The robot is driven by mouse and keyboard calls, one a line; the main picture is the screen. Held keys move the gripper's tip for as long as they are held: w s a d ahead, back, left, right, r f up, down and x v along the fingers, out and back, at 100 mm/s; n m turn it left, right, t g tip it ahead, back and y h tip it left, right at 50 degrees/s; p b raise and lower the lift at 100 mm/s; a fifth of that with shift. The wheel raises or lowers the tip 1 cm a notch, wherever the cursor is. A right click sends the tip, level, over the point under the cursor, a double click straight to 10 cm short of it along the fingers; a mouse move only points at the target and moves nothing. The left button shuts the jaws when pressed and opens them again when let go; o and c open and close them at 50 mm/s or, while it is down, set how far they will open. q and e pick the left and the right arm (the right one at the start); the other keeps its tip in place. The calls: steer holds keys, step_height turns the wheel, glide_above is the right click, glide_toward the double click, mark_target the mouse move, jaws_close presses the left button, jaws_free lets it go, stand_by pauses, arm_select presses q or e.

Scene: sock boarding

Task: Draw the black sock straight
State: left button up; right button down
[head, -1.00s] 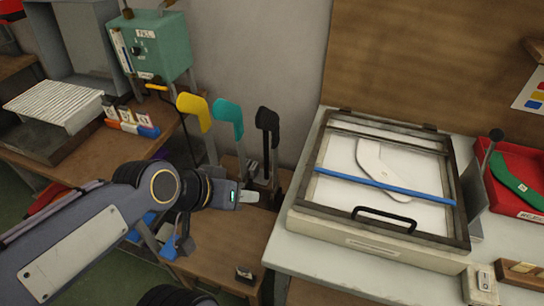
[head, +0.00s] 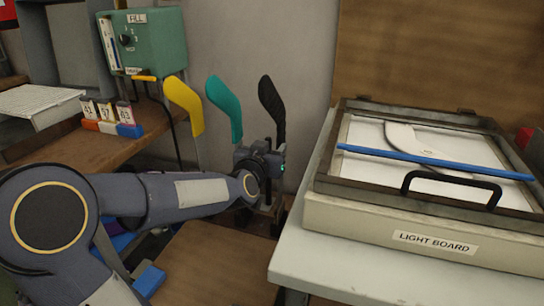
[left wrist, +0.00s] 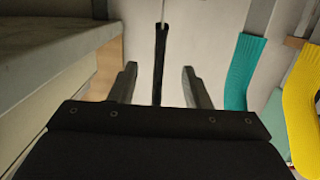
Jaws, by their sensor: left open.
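The black sock (head: 272,108) is on an upright form, at the right end of a row with a teal sock (head: 226,108) and a yellow sock (head: 184,103). My left gripper (head: 275,158) is at its lower part, and my wrist hides what is behind it. In the left wrist view, the black sock (left wrist: 160,55) shows edge-on as a narrow dark strip between the two open fingers (left wrist: 160,88). A gap shows on each side of it. My right gripper is not in view.
A light board (head: 420,222) with a framed lid, black handle (head: 450,185) and blue bar stands on the right bench. A green box (head: 150,42) and numbered blocks (head: 112,115) are on the left bench. The wall is close behind the socks.

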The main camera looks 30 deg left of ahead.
mark_target(278, 140)
arm_select(q)
steer(key=shift+p+x, duration=0.85)
steer(key=shift+x, duration=3.25)
steer(key=c, duration=0.9)
steer(key=shift+d+f, duration=0.1)
steer(key=shift+f, duration=0.2)
steer(key=o, duration=0.9)
steer(key=shift+r, duration=0.1)
